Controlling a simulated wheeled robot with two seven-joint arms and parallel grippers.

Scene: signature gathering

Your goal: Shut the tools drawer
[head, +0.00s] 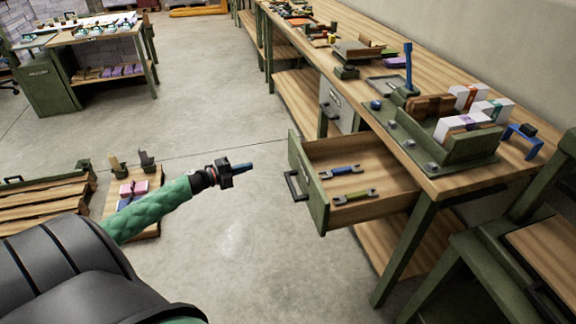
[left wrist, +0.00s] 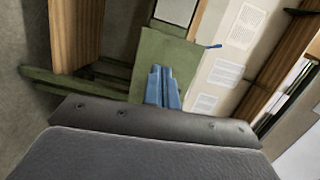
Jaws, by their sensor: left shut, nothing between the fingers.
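The tools drawer (head: 318,200) is pulled out from under the wooden workbench. It has a green front, a dark handle (head: 293,186) and a wooden inside. My left gripper (head: 245,167) is shut and empty, with blue fingertips. In the head view it is to the left of the drawer front and handle, apart from them. In the left wrist view its blue fingers (left wrist: 162,88) are together in front of a green panel. My right gripper is not in view.
The workbench top (head: 420,185) carries a green stand with white boxes (head: 465,124) and a blue-handled tool (head: 408,68). A green stool (head: 490,260) stands at the lower right. Pallets (head: 45,200) lie on the floor at left. The floor between is clear.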

